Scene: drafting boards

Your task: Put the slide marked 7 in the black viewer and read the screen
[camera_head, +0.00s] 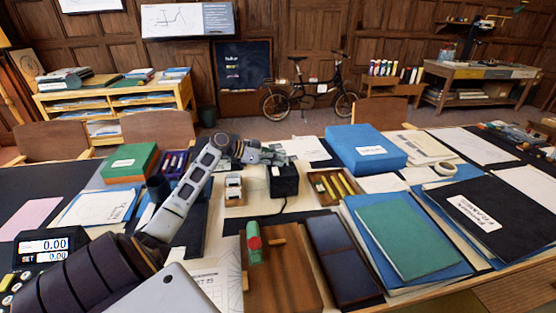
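A small black box (284,181), which looks like the viewer, stands on the table near the middle. Its screen cannot be made out. My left arm reaches in from the lower left, and my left gripper (274,156) is just behind and above the black box. The fingers are small and dark, and I cannot tell whether they are open or hold anything. A small white object (233,189) stands left of the black box; I cannot tell what it is. No slide marked 7 can be made out. My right gripper is not in view.
A wooden tray (318,194) with yellow sticks lies right of the black box. A blue box (364,148) stands behind it, a green box (130,163) at the left. A wooden board (284,291) with a green-red cylinder (253,243) and a dark case (340,254) lie in front.

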